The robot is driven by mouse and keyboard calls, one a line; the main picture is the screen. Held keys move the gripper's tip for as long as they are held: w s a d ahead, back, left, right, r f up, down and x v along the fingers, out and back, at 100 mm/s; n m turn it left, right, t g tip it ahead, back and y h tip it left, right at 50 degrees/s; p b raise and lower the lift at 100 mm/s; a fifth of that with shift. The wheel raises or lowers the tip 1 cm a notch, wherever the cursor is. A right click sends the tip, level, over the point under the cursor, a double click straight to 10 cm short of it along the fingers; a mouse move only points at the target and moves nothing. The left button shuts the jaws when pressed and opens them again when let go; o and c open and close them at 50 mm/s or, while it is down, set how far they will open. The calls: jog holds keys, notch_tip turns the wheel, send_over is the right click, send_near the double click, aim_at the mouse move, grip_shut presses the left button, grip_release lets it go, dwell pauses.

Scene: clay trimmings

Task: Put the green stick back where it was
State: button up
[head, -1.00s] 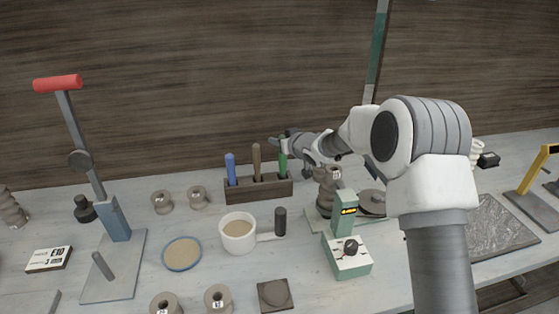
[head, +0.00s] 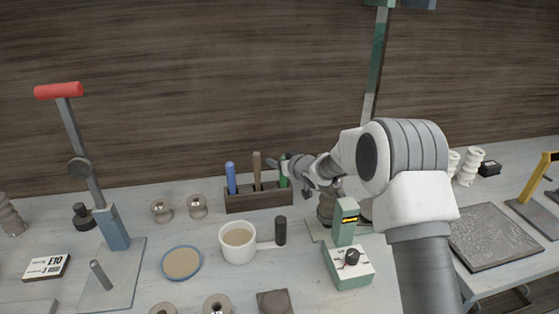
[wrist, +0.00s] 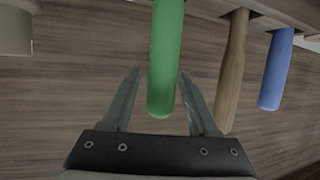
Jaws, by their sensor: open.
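The green stick (head: 283,171) stands upright in the right part of a dark wooden rack (head: 258,200), beside a brown stick (head: 257,170) and a blue stick (head: 231,178). My gripper (head: 279,166) is at the green stick's upper end and partly hides it in the head view. In the wrist view the green stick (wrist: 165,60) reaches down between the two fingers of my gripper (wrist: 157,85), with a gap showing on its left and its right finger close beside it. The fingers are open. The brown stick (wrist: 231,70) and blue stick (wrist: 276,70) are to the right.
A mug of tan liquid (head: 238,242) stands in front of the rack, with a dark upright cylinder (head: 280,231) by its handle. A green device (head: 348,265) stands below my arm. A lever press (head: 112,226) is at the left.

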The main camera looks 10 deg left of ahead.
jog(key=v, duration=0.7)
jog(key=shift+s+d, duration=0.15)
jog(key=shift+s, duration=0.05)
jog(key=shift+s+r, duration=0.1)
